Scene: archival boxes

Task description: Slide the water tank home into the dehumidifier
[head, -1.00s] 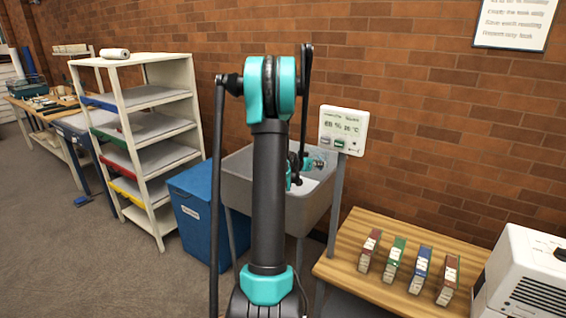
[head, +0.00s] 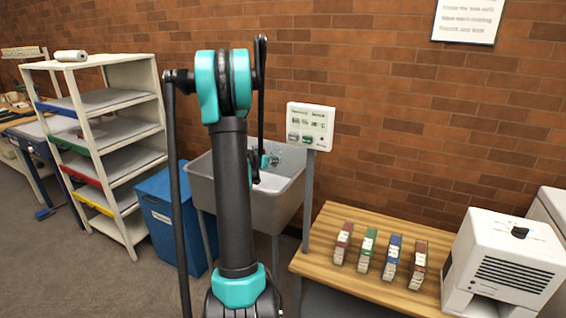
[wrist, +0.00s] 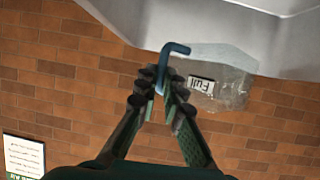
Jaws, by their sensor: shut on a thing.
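The water tank (wrist: 222,85) is a clear box with a "Full" label and a bent blue handle (wrist: 175,48). In the wrist view my gripper (wrist: 163,78) is shut on the handle, and the tank hangs beside the fingertips. In the head view the gripper and tank are mostly hidden behind my arm, near the sink. The dehumidifier (head: 515,240) is a white unit with dark vent slats and a dark knob, at the right end of the wooden bench. Its low front opening shows only partly.
The grey sink (head: 285,205) stands behind my arm, with a blue bin (head: 165,225) to its left. A display panel (head: 311,126) stands on a post by the bench (head: 345,278). Several small boxes (head: 368,250) stand on the bench. A white shelf unit (head: 115,225) is at left.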

